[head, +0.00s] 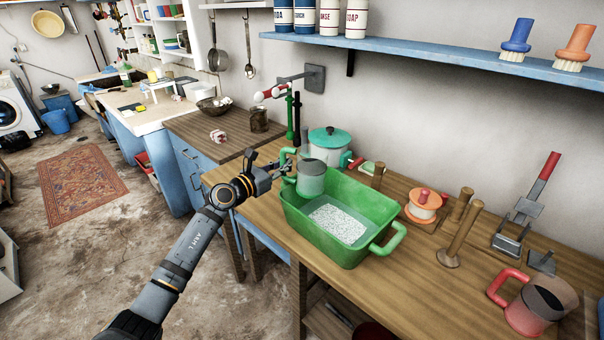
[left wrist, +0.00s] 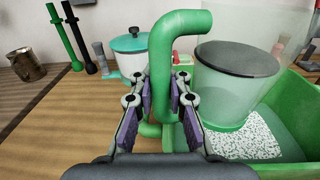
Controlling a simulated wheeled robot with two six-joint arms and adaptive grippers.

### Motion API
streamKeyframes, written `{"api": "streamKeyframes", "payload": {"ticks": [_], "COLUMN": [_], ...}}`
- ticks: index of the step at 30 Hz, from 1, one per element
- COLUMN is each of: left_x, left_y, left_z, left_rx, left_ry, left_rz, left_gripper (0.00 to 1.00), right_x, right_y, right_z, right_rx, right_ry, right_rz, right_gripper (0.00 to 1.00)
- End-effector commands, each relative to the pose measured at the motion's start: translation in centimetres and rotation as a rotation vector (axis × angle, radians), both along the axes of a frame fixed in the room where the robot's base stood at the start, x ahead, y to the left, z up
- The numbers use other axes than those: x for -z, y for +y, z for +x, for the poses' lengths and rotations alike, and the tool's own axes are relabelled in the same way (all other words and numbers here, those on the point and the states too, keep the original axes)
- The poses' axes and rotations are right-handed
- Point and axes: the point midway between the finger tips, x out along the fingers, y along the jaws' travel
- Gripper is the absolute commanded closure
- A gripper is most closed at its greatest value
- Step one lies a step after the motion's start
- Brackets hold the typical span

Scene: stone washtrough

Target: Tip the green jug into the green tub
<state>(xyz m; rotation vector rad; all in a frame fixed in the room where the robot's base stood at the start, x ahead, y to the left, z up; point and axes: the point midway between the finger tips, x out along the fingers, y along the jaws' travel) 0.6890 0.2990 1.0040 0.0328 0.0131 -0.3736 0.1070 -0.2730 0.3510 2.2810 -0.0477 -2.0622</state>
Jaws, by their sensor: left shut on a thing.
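The green jug (head: 311,180) has a green handle and a see-through body with grey contents under a dark top surface. It looks about upright at the left end of the green tub (head: 353,252), over its inside. My left gripper (head: 280,172) is shut on the jug's handle, left of its body. In the left wrist view the fingers (left wrist: 160,95) close around the green handle (left wrist: 182,22), with the jug body (left wrist: 235,85) to the right. White speckled material (head: 337,222) shows in the tub (left wrist: 298,105). My right gripper is not in view.
Behind the tub stand a white pot with a teal lid (head: 329,142) and green and black upright rods. A blue shelf (head: 440,60) hangs above.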

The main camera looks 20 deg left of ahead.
Motion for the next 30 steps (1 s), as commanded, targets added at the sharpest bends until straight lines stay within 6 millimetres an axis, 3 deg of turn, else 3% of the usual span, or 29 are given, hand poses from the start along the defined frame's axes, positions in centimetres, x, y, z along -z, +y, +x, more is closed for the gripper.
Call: {"api": "streamKeyframes", "payload": {"ticks": [1, 9, 30], "left_x": [-0.9, -1.8, -2.4], "left_y": [0.0, 0.3, 0.3], "left_z": [0.0, 0.0, 0.0], "left_rx": [-0.002, -0.012, -0.016], "left_ry": [-0.003, 0.0, 0.0], "left_rz": [0.015, 0.104, 0.161], "left_gripper": [1.0, 1.0, 1.0], "right_x": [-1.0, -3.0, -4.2], "right_y": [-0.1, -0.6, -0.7], "right_z": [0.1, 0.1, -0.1], "right_rx": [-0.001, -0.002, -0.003], "right_ry": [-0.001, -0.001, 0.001], "right_rz": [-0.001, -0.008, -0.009], "right_gripper": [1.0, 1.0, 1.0]}}
